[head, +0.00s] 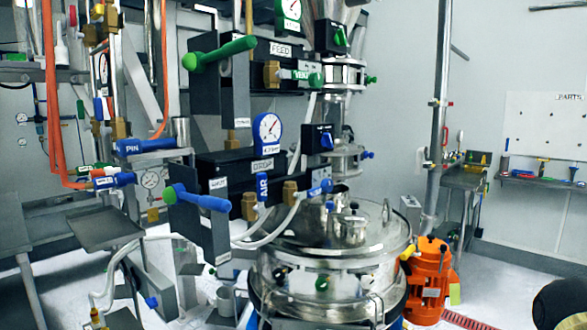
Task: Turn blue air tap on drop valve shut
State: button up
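The drop valve (238,170) is a black block labelled DROP, at the middle left in the head view. Its blue air tap (262,189) has an upright handle marked AIR, beside a brass fitting. A large blue lever (203,200) sticks out to its left, by a plate that seems to read SHUT. A second, smaller blue tap (321,187) sits to its right on another brass fitting. My gripper is not visible. A dark rounded shape is cut off at the lower right corner; I cannot tell what it is.
Above is the green-handled feed valve (225,52). A blue gauge (268,131) stands on the drop valve. White hoses (270,238) loop below the tap. A steel sifter vessel (335,250) stands to the lower right, with an orange motor (427,275) beside it. Open floor lies further right.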

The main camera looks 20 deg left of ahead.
aim_at(262, 186)
jog(key=k, duration=1.3)
jog(key=u, duration=0.7)
jog(key=i, duration=1.15)
jog(key=z, duration=0.25)
